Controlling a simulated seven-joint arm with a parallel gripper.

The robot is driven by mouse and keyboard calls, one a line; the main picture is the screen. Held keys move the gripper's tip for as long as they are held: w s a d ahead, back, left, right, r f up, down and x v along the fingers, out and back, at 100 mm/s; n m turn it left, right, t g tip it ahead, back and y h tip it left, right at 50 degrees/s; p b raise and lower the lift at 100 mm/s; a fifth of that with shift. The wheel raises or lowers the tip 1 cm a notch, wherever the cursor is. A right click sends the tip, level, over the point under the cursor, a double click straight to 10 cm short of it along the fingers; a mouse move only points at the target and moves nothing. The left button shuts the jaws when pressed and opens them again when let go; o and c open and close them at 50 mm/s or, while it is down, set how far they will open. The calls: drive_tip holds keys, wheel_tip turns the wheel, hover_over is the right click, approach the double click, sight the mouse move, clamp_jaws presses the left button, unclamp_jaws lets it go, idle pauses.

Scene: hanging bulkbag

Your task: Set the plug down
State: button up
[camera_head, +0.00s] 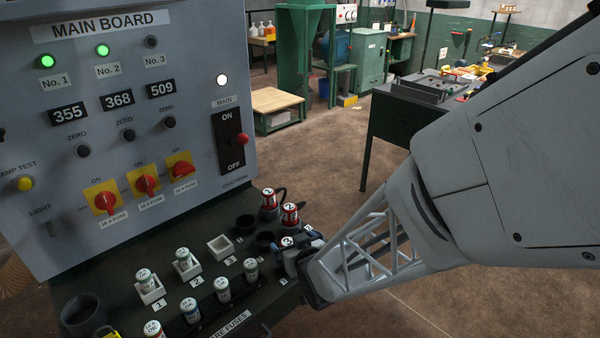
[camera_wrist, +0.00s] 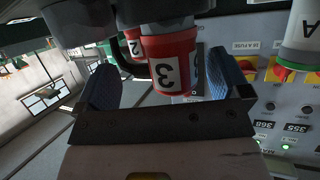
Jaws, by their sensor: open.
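Three red plugs with white number caps are on the dark ledge of the board. Plug 1 (camera_head: 268,198) and plug 2 (camera_head: 289,212) stand behind plug 3 (camera_head: 287,241), with cables at their sides. My gripper (camera_head: 296,258) is at plug 3 and hides its lower part. In the wrist view the red plug 3 (camera_wrist: 172,62) lies between my two blue finger pads (camera_wrist: 167,84). The jaws are open, with a gap on the left side of the plug; contact on the right is unclear. Plug 2 (camera_wrist: 133,45) shows partly behind it.
Two black round sockets (camera_head: 245,222) sit left of the plugs. Fuses stand in white holders; the third holder (camera_head: 221,247) is empty. Several spare fuses (camera_head: 223,288) stand along the front. The upright panel (camera_head: 130,110) rises behind, with switches and lights.

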drive_tip(key=v, duration=1.1)
idle(0.3)
drive_tip(key=shift+s+r, duration=0.1)
drive_tip(key=shift+d, duration=0.1)
idle(0.5)
drive_tip(key=s+d+r+m+g+h, duration=0.1)
drive_tip(key=d+r+m+g+h, duration=0.35)
drive_tip(key=d, duration=0.55)
drive_tip(key=s+d+r+g+h, duration=0.1)
drive_tip(key=s+d+r+g, duration=0.4)
drive_tip(key=s+d+r, duration=0.2)
drive_tip(key=s+r+m, duration=0.1)
drive_tip(key=s+r, duration=0.1)
drive_tip(key=s, duration=0.2)
drive_tip(key=shift+r+h, duration=0.25)
drive_tip(key=shift+h, duration=0.1)
idle(1.5)
